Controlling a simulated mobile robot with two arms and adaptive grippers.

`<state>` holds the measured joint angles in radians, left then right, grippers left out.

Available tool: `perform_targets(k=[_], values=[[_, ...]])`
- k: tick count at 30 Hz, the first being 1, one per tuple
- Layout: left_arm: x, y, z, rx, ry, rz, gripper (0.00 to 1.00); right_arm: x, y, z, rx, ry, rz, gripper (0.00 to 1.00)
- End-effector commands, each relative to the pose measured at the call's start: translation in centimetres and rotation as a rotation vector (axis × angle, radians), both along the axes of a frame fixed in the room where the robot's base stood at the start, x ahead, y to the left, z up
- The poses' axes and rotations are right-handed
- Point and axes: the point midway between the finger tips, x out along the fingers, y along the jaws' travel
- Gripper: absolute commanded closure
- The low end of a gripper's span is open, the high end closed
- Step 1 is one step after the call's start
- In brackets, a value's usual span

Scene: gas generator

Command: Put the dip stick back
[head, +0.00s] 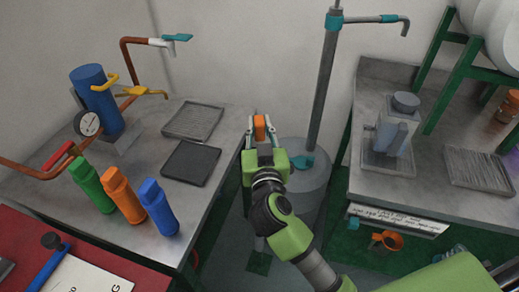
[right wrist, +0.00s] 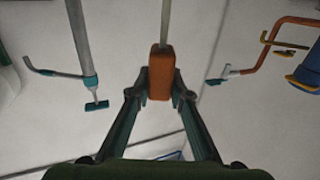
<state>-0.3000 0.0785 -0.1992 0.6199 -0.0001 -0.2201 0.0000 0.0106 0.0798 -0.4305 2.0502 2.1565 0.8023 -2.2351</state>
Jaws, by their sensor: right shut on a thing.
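My right gripper (head: 261,138) is shut on the orange handle of the dip stick (head: 260,126), with a finger on each side of it. It is held up in the gap between the two benches, in front of the back wall. In the right wrist view, the orange block of the dip stick (right wrist: 161,70) sits between the fingertips of my right gripper (right wrist: 160,94). A pale thin rod runs from the block to the top edge, and its end is out of view. My left gripper is not in view.
A grey cylindrical tank (head: 310,185) with a teal lever and a tall pipe (head: 325,85) stands right of the gripper. The left bench holds green, orange and blue bottles (head: 158,207), flat trays (head: 190,163) and pipework.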

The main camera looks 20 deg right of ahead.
Motion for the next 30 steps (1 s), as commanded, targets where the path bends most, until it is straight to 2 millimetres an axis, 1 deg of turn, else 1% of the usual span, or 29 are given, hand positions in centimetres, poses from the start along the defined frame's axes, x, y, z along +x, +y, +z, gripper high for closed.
perform_targets(k=[1,8,15,24,27,28,29,30], values=[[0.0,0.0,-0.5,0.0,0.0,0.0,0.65,0.0,0.0,-1.1,0.002,0.002,0.0,1.0],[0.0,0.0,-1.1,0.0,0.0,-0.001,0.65,0.0,0.0,-2.5,0.001,0.0,-0.001,1.0],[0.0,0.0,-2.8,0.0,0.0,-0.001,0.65,0.0,0.0,-6.2,0.0,0.001,-0.001,1.0],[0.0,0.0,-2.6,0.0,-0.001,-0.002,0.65,0.0,0.0,-6.2,0.001,-0.002,0.0,1.0],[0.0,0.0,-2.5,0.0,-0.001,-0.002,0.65,0.0,0.0,-6.5,-0.001,0.0,0.0,1.0],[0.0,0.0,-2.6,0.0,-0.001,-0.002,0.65,0.0,0.0,-6.5,-0.001,0.0,-0.001,0.76],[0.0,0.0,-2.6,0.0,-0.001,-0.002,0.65,0.0,0.0,-6.5,0.0,-0.001,-0.001,0.68],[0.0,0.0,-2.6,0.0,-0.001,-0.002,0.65,0.0,0.0,-6.5,0.0,0.0,-0.001,0.65]])
